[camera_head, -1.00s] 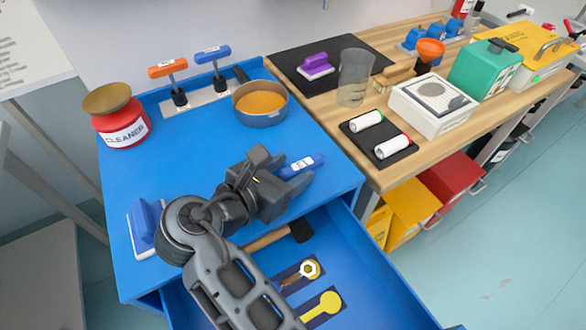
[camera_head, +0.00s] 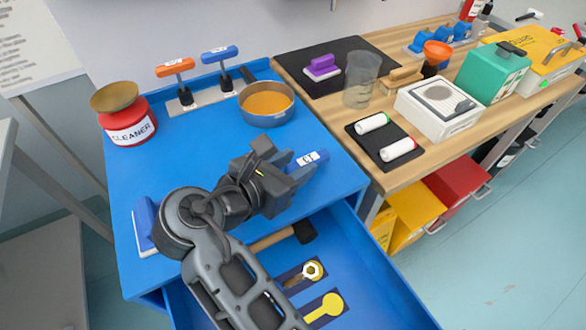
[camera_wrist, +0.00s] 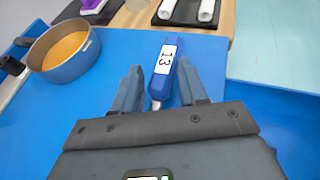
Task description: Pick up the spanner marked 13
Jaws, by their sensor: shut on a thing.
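The spanner marked 13 has a blue handle with a white label (camera_wrist: 165,58) that reads 13 in the wrist view. It also shows in the head view at the blue handle's labelled end (camera_head: 312,158). My gripper (camera_head: 292,168) is shut on it above the front right part of the blue worktop. In the wrist view my fingers (camera_wrist: 160,85) stand either side of the spanner, with the handle pointing away. A bit of its metal shank shows near the palm; the rest is hidden. I cannot tell how far it is above the worktop.
An open blue drawer (camera_head: 365,262) below holds a hammer (camera_head: 303,231) and a yellow spanner-shaped mark (camera_head: 327,306). A pan (camera_head: 267,104), blue and orange handled levers (camera_head: 219,54) and a cleaner tub (camera_head: 128,122) stand behind. A wooden bench (camera_head: 400,170) adjoins on the right.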

